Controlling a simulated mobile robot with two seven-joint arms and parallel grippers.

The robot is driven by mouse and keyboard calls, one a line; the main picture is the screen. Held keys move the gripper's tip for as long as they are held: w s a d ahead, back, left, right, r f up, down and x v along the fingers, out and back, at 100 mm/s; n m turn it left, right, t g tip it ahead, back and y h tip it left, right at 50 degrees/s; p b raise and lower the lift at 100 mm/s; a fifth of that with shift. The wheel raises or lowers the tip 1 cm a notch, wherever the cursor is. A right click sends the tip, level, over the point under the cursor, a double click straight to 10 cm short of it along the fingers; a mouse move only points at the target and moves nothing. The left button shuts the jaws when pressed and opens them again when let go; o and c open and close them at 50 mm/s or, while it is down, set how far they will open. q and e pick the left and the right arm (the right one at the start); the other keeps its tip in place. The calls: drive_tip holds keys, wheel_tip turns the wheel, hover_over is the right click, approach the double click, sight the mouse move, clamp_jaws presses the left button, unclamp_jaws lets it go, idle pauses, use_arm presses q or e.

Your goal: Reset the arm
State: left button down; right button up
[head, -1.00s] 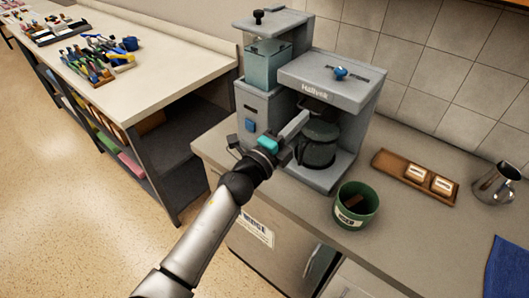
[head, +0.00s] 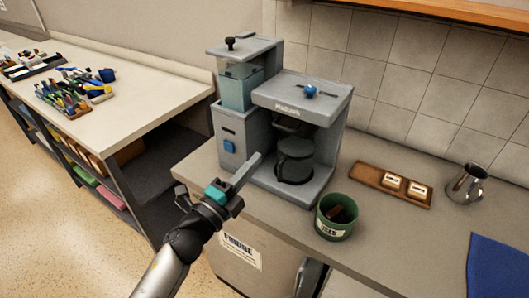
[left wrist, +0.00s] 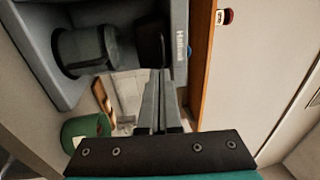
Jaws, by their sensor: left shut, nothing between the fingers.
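My left arm comes in from the bottom left in the head view. My left gripper (head: 249,170) is shut and empty, in front of the grey coffee machine (head: 229,131). Its closed fingers also show in the left wrist view (left wrist: 160,90). The machine holds a dark carafe (head: 294,160) under its overhang; the carafe shows in the left wrist view (left wrist: 85,50) at the upper left. The fingers are apart from the carafe in the head view. My right gripper is in neither view.
A green bin (head: 337,217) stands on the counter right of the machine. A workbench (head: 150,100) with tool trays stands at the left.

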use_arm(q)
drive_tip(key=s+a+f+n+g+y+b, duration=0.25)
drive_tip(key=s+a+f+n, duration=0.2)
drive_tip(key=f, duration=0.85)
drive_tip(key=s+a+f+n+g+y+b, duration=0.15)
drive_tip(key=s+a+f+n+y, duration=0.3)
drive_tip(key=f, duration=0.75)
drive_tip(key=s+a+f+n+g+y+b, duration=0.1)
drive_tip(key=s+a+f+n+y+b, duration=0.3)
drive_tip(key=f, duration=0.9)
drive_tip(key=s+a+f+n+g, duration=0.4)
drive_tip(key=s+f+n, duration=0.1)
drive_tip(key=s+f, duration=0.8)
drive_tip(key=s+a+f+n+g+b, duration=0.1)
drive_tip(key=s+f, duration=0.4)
drive_tip(key=s, duration=0.5)
drive_tip(key=s+a+f+n+g+y+b, duration=0.1)
drive_tip(key=s+f+n+g, duration=0.3)
drive_tip(key=s, duration=0.6)
drive_tip(key=shift+s+f+g+b, duration=0.15)
drive_tip(key=shift+f+g+b, duration=0.2)
drive_tip(key=shift+f, duration=0.2)
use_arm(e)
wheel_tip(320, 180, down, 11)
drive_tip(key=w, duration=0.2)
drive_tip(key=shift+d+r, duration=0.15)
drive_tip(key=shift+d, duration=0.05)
